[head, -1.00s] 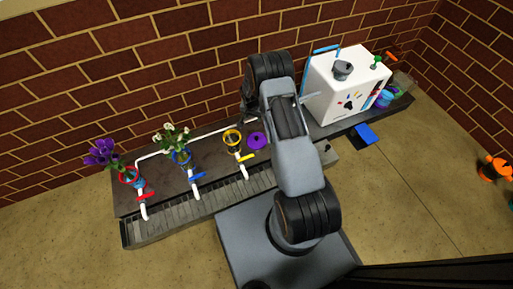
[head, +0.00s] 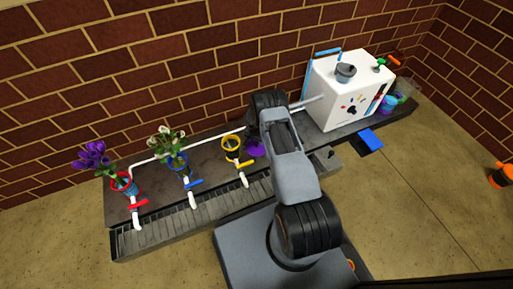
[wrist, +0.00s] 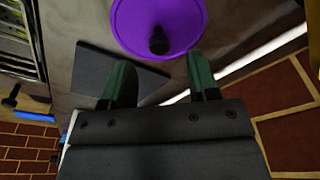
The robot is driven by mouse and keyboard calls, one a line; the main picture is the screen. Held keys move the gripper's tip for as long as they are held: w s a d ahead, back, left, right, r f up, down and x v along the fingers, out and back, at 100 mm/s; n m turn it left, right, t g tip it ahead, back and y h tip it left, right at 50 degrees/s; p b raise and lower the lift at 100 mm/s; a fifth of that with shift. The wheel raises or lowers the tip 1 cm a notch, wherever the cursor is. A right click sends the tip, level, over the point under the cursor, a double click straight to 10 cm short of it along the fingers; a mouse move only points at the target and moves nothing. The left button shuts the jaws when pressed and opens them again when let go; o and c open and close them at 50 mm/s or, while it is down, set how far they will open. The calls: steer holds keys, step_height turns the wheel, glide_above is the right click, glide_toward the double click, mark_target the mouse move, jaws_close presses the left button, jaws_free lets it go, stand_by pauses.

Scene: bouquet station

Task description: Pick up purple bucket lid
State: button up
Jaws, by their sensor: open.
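The purple bucket lid (wrist: 137,17) is a round disc with a dark knob (wrist: 158,41) at its middle, lying on the dark bench. In the head view the lid (head: 255,151) shows only in part, just right of the yellow-rimmed bucket, with my arm covering the rest. My gripper (wrist: 158,78) is open in the wrist view, its two green fingers apart and empty. The fingertips are near the lid's edge, with the knob lying between their lines and beyond the tips. The gripper's fingers are hidden in the head view.
A yellow-rimmed bucket (head: 231,142) stands left of the lid. Further left are a blue bucket (head: 177,162) with white flowers and a red-rimmed bucket (head: 124,184) with purple flowers. A white box-shaped machine (head: 345,95) stands to the right. White pipes and taps run along the bench (head: 150,203).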

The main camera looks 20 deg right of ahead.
mark_target(256, 143)
steer(key=f+b, duration=0.1)
steer(key=f, duration=0.1)
steer(key=f+b, duration=0.2)
steer(key=f, duration=0.1)
steer(key=shift+w+d, duration=0.2)
steer(key=shift+c, duration=0.3)
steer(key=c, duration=0.9)
steer(key=shift+r, duration=0.1)
steer(key=shift+c, duration=0.2)
